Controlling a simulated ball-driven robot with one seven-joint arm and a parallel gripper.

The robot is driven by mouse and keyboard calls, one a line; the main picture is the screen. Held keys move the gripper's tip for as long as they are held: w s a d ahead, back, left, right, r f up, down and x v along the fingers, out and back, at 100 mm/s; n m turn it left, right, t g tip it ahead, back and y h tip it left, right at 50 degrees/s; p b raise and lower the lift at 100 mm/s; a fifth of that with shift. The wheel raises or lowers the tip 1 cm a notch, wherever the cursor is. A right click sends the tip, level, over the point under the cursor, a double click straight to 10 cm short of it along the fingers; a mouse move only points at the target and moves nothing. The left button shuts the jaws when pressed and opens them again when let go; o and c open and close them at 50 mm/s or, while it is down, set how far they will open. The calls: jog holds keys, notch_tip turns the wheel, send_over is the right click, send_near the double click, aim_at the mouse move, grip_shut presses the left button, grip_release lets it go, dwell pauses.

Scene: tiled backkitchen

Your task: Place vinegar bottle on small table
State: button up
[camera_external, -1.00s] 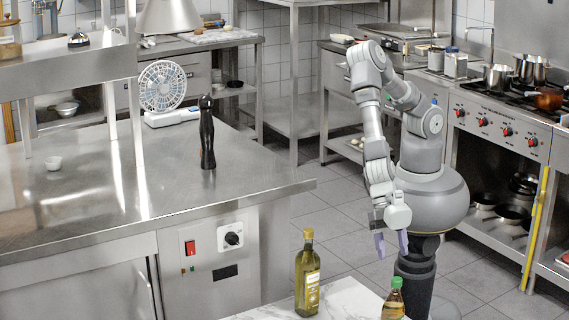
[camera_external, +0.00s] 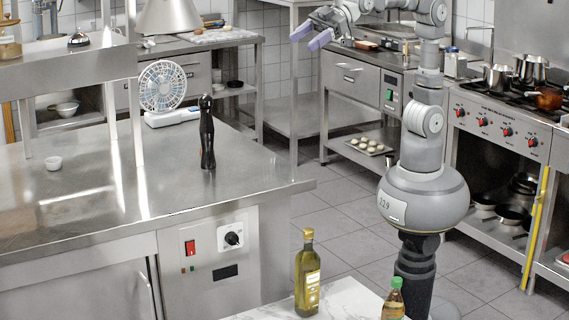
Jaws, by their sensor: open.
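My gripper (camera_external: 309,34) is raised high at the top middle of the external view, with its two lilac fingers apart and nothing between them. A tall olive-yellow bottle with a gold cap (camera_external: 307,280) stands upright on a white marble top (camera_external: 345,297) at the bottom of the view. A shorter bottle with a green cap (camera_external: 393,303) stands to its right, cut off by the lower edge. I cannot read the labels, so I cannot tell which is the vinegar bottle. The marble top may be the small table; most of it is out of frame. My gripper is far from both bottles.
A stove (camera_external: 497,125) with pots stands at right. Tiled floor (camera_external: 335,215) is open between the counter and my base.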

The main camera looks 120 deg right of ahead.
jog(key=s+d+r+m+t, duration=0.1)
jog(key=s+d+r, duration=0.2)
jog(key=s+r, duration=0.2)
jog(key=s+d+r+m+t+h, duration=0.1)
jog(key=s+d+r, duration=0.3)
jog(key=r, duration=0.5)
jog(key=shift+s+r+m+t, duration=0.2)
jog(key=shift+s+m+t, duration=0.1)
jog(key=shift+s+m, duration=0.45)
jog(key=shift+w+d, duration=0.1)
